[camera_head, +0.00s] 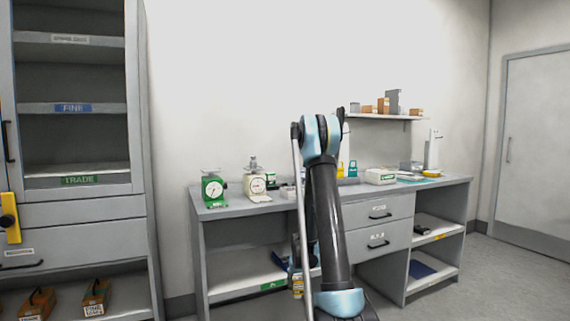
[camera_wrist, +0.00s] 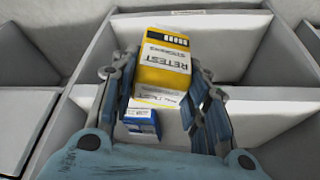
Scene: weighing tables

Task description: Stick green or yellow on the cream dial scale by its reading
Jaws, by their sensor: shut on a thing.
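The cream dial scale (camera_head: 257,187) stands on the table top, left of my arm. Its dial is too small to read, and something small and metallic sits on top of it. My gripper (camera_wrist: 161,78) is shut on a yellow and white box labelled "RETEST STICKERS" (camera_wrist: 163,68), with fingers on both sides of it. The box is held tilted over a pale surface with dividers. In the head view, a small yellow patch (camera_head: 297,287) shows low beside my arm, in front of the table's lower shelf. I cannot make out a green sticker box.
A green dial scale (camera_head: 213,188) stands left of the cream one. A blue box (camera_wrist: 141,122) lies below the held box, between grey dividers (camera_wrist: 258,108). A grey cabinet (camera_head: 75,205) stands at left. My arm hides the table's middle. Wall shelf (camera_head: 385,117) holds several blocks.

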